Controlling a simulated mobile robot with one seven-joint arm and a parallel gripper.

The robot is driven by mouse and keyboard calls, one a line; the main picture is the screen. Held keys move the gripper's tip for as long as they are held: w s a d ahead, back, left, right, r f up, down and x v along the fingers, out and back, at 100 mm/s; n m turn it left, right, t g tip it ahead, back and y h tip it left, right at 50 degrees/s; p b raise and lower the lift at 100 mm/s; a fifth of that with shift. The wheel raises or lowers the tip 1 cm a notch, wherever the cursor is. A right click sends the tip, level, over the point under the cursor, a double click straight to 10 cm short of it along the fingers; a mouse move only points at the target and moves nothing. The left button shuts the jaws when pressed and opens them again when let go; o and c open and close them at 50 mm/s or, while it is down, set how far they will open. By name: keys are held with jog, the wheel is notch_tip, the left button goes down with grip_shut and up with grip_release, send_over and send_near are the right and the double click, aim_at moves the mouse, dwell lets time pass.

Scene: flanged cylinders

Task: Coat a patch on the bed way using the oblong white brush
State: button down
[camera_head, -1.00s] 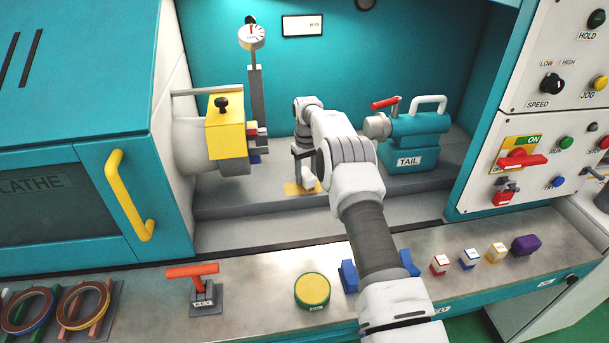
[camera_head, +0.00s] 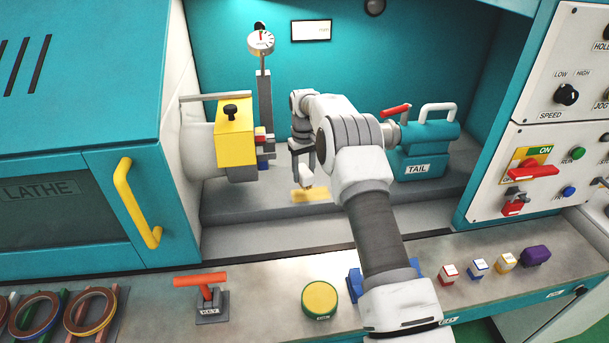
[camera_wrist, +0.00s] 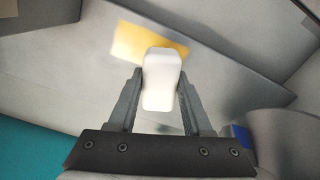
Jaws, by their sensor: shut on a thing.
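My gripper (camera_head: 303,160) is shut on the oblong white brush (camera_wrist: 161,78), which sits between the two fingers in the wrist view. The patch lies on the grey bed way (camera_head: 260,200) between the chuck side and the tailstock. In the wrist view the yellow patch (camera_wrist: 140,42) spreads beyond the brush and is partly hidden by it. I cannot tell whether the brush touches the surface.
The yellow-faced chuck unit (camera_head: 236,140) and a dial gauge stand (camera_head: 264,95) are left of my gripper. The teal tailstock (camera_head: 425,145) is close on the right. The front shelf holds a red-handled lever (camera_head: 197,280), a yellow button (camera_head: 319,298) and small blocks (camera_head: 478,266).

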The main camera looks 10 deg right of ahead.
jog(key=shift+r+p, duration=0.75)
jog(key=shift+r, duration=1.2)
